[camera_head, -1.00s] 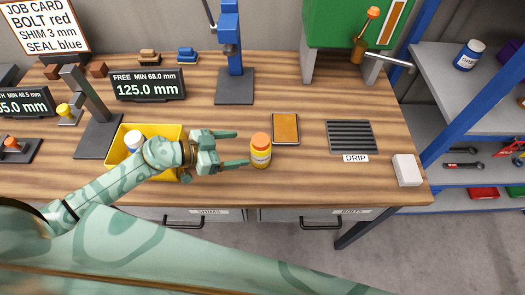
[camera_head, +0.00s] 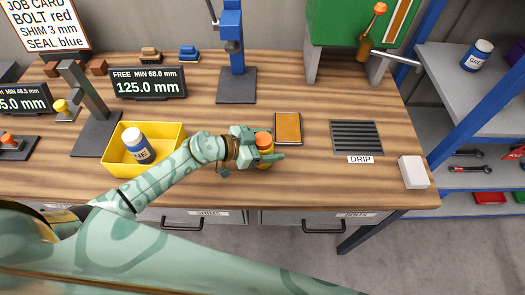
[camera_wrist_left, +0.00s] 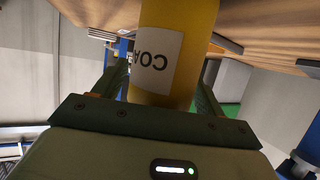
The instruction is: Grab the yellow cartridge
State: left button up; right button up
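The yellow cartridge (camera_head: 264,140) stands upright on the wooden bench, with an orange cap. In the left wrist view its yellow body (camera_wrist_left: 190,60) fills the middle, with a white label reading "COA" in part. My left gripper (camera_head: 266,146) is around it, one finger on each side. The fingers look spread, with a gap showing between the left-hand finger and the cartridge in the wrist view. The lower body of the cartridge is partly hidden by the gripper in the head view. My right gripper is not in view.
An orange-topped pad (camera_head: 288,127) lies close behind the cartridge. A drip grate (camera_head: 356,136) and a white block (camera_head: 413,172) are to the right. Bench between is clear.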

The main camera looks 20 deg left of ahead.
pick_arm(q)
jog(key=c, duration=1)
jog(key=shift+r, duration=0.15)
